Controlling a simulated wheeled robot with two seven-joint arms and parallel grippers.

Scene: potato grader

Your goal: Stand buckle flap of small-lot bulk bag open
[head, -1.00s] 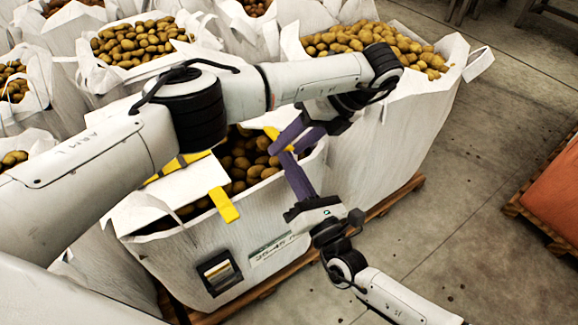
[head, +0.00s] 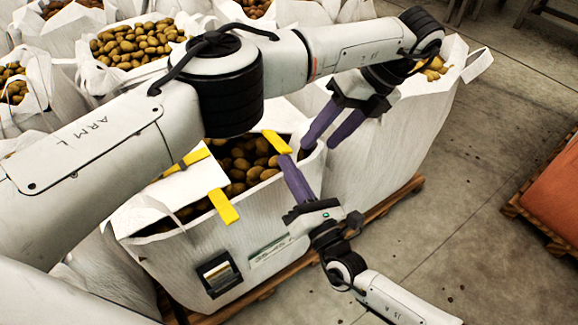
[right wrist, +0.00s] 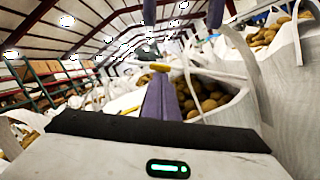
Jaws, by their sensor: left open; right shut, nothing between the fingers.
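The small-lot bulk bag (head: 190,255) is white, holds potatoes and stands front centre. White flap material (head: 150,205) lies over its left side. Yellow tabs show at the front (head: 223,206), at the back left (head: 190,160) and at the right (head: 277,141); I cannot tell which belongs to the buckle flap. My left gripper (head: 320,135) is open and empty, above the bag's back right rim, apart from the right tab. My right gripper (head: 288,160) is shut and empty at the right rim, its tips close to that tab; contact is unclear. Its purple fingers (right wrist: 160,97) show in the right wrist view.
Another full white bag (head: 385,140) stands close behind on the right, partly under my left arm. More potato bags (head: 130,45) fill the back left. A wooden pallet (head: 375,208) lies under the bags. Open concrete floor is at right, with an orange object (head: 550,190) at the edge.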

